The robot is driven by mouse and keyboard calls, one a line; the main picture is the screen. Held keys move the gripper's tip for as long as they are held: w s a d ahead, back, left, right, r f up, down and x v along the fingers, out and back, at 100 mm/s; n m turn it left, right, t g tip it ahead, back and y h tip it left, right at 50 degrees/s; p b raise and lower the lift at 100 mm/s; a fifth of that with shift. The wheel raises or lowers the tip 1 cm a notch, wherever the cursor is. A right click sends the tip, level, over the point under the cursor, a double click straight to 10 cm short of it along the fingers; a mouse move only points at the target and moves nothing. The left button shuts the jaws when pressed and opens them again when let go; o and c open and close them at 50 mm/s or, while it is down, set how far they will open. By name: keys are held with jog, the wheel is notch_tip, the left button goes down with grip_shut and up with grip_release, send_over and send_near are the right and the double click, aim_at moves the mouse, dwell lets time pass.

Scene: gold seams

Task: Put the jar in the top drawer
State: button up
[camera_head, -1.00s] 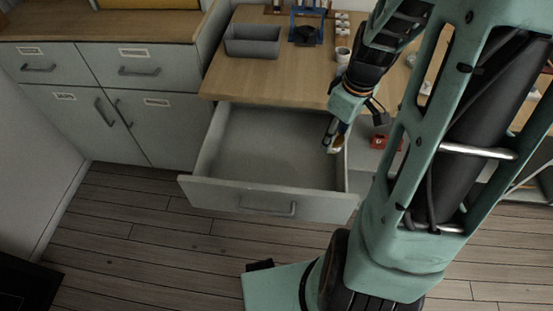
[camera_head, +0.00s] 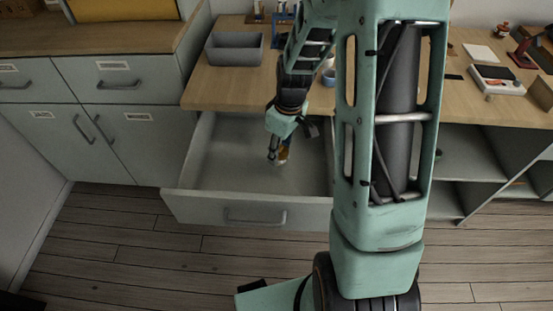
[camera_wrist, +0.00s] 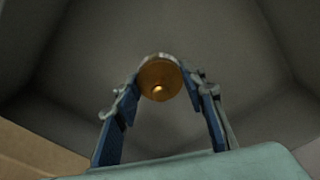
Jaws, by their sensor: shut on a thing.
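The jar (camera_wrist: 160,80) is small, round and amber-gold in the wrist view, held between the two blue-padded fingers of my gripper (camera_wrist: 160,96). In the head view the jar (camera_head: 283,154) is a small amber shape at the tip of my gripper (camera_head: 277,157). The top drawer (camera_head: 235,170) is pulled open below the wooden counter, with grey inner walls and a bar handle on its front. My gripper points down inside the drawer's opening, right of its middle. I cannot tell whether the jar touches the drawer floor. The drawer looks otherwise empty.
A grey bin (camera_head: 235,50) stands on the wooden counter (camera_head: 215,88) behind the drawer. A blue cup (camera_head: 329,77) is near my arm. Closed cabinets (camera_head: 120,80) are at left, open shelves (camera_head: 470,165) at right. The drawer's left part is clear.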

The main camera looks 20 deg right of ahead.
jog(key=shift+w+a+f, duration=0.25)
jog(key=shift+a+f, duration=0.05)
jog(key=shift+f, duration=0.15)
jog(key=shift+w+a+f+b, duration=0.15)
jog(key=shift+f+b, duration=0.25)
jog(key=shift+f, duration=1.25)
jog(key=shift+f, duration=0.2)
jog(key=o, duration=1.4)
jog(key=shift+c, duration=0.2)
jog(key=r, duration=0.4)
jog(key=r+p, duration=0.1)
jog(key=r, duration=0.3)
jog(key=s+d+r+p, duration=0.1)
jog(key=r, duration=0.3)
jog(key=shift+s+r, duration=0.1)
jog(key=shift+r, duration=0.05)
